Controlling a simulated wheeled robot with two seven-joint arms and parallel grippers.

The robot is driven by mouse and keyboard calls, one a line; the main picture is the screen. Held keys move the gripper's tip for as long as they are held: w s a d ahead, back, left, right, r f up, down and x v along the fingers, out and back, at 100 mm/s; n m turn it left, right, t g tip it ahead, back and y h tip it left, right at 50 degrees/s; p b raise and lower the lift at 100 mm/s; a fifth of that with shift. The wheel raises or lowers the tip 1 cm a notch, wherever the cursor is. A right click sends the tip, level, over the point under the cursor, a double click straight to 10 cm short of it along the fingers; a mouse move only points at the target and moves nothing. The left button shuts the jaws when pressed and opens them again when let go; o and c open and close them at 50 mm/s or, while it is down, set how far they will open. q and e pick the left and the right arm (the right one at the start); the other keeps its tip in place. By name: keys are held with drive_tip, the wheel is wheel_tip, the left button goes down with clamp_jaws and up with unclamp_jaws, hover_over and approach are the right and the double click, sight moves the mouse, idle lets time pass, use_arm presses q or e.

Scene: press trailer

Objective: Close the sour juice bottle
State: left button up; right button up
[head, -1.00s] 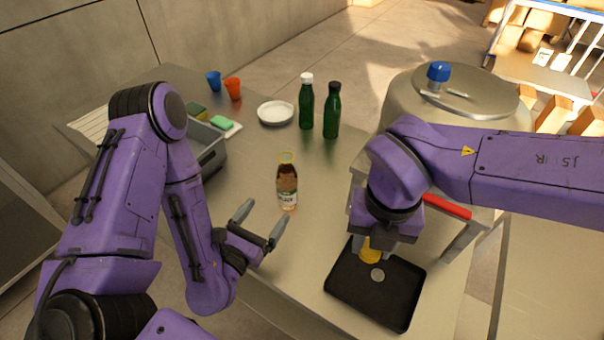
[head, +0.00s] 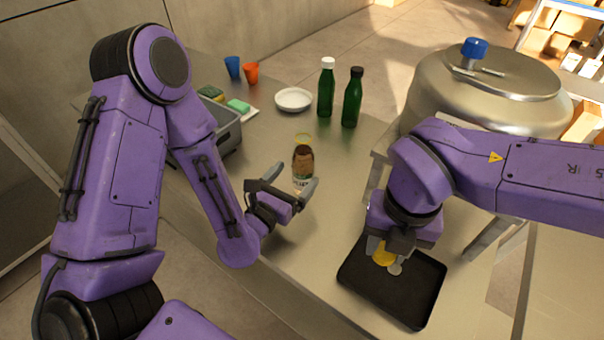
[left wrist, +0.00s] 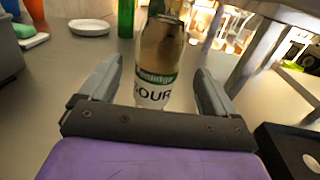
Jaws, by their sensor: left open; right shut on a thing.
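The sour juice bottle (head: 303,160) stands upright on the steel table, brown with a green and white label; a faint yellow ring shows at its top. In the left wrist view the bottle (left wrist: 160,62) reads "OUR" and stands ahead, between the lines of the fingers. My left gripper (head: 288,187) is open just in front of it, empty; its fingers (left wrist: 158,90) show on both sides of the bottle. My right gripper (head: 392,250) is shut on a yellow cap (head: 384,255) above the black tray (head: 362,290). A pale round cap (head: 394,268) shows by it at the tray.
Two green bottles (head: 326,90) and a white plate (head: 294,99) stand behind. A grey bin (head: 228,135), sponges (head: 238,106), a blue cup (head: 232,67) and an orange cup (head: 251,73) are at the left. A large metal vessel (head: 480,95) stands at the right.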

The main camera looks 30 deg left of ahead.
sight(297, 171)
use_arm(q)
drive_tip(key=shift+r, duration=0.1)
use_arm(e)
drive_tip(key=shift+r, duration=0.1)
use_arm(q)
drive_tip(key=shift+w+r+p, duration=0.3)
drive_tip(key=shift+w+p, duration=0.3)
drive_tip(key=shift+p, duration=0.05)
drive_tip(key=shift+w+r+p, duration=0.25)
drive_tip(key=shift+w+p, duration=0.3)
drive_tip(key=shift+p, duration=0.05)
use_arm(e)
wheel_tip(297, 171, up, 2)
drive_tip(key=shift+r, duration=0.15)
use_arm(q)
drive_tip(key=shift+w+f+p, duration=0.15)
drive_tip(key=shift+w+p, duration=0.3)
drive_tip(key=shift+w, duration=0.75)
use_arm(e)
drive_tip(key=shift+r, duration=0.45)
use_arm(q)
drive_tip(key=shift+w+f, duration=0.15)
drive_tip(key=shift+w, duration=0.15)
use_arm(e)
drive_tip(key=shift+f, duration=0.1)
use_arm(q)
drive_tip(key=shift+c, duration=0.3)
drive_tip(key=c, duration=1.5)
